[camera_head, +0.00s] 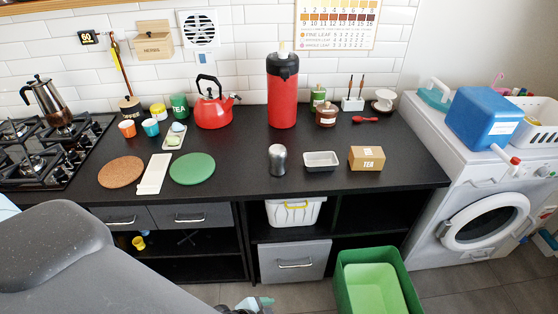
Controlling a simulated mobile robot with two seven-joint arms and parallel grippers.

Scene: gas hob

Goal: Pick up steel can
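The steel can (277,160) is a small, shiny grey cylinder with a rounded top. It stands upright on the black countertop (228,194), near the front edge and left of a small metal tray (321,161). Nothing is touching it. My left arm comes in from the left as a large grey link. A dark part at the bottom edge, which seems to be my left gripper (250,304), is low in front of the cabinets and well below the can. It is mostly cut off, so its fingers cannot be made out. My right gripper is not in view.
A tall red flask (283,92) and a red kettle (214,108) stand behind the can. A green bin (375,283) stands on the floor.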

